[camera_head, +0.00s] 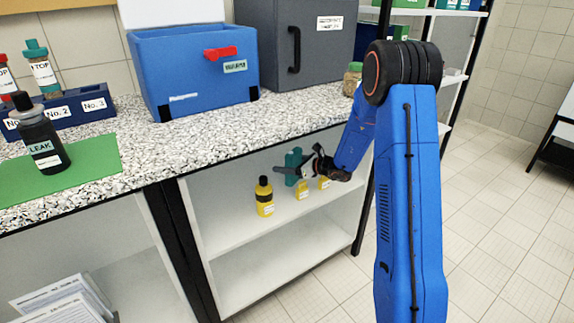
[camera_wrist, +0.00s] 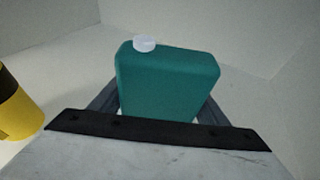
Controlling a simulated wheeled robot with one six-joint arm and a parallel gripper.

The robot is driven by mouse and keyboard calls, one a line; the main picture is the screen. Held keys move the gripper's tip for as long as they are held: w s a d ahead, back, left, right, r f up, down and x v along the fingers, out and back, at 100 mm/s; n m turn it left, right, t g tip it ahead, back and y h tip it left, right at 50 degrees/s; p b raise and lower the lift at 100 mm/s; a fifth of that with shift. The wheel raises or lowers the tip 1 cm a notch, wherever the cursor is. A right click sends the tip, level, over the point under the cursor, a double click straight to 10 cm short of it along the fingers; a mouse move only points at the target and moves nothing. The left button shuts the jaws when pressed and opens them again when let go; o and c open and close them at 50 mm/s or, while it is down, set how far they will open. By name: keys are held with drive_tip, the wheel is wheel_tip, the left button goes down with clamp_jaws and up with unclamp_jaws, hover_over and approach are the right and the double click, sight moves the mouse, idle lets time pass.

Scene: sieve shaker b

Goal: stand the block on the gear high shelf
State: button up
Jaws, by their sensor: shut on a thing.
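My gripper (camera_head: 287,171) reaches into the open lower compartment under the bench. It is shut on a teal canister (camera_wrist: 165,82) with a white cap, which stands upright between the fingers in the wrist view. The same teal canister (camera_head: 293,158) shows small behind the gripper in the head view. Its base is hidden, so I cannot tell whether it touches the shelf. No plain block is clear in either view. A shelf rack (camera_head: 447,12) with green boxes stands at the right; no label marks it as the gear high shelf.
A yellow bottle with a black cap (camera_head: 264,198) stands left of my gripper, also in the wrist view (camera_wrist: 17,103). More yellow containers (camera_head: 303,189) are close by. The speckled bench top (camera_head: 270,125) lies above. The floor at right (camera_head: 490,230) is clear.

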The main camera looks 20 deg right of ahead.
idle(0.3)
drive_tip(key=o, duration=1.5)
drive_tip(key=shift+f, duration=0.1)
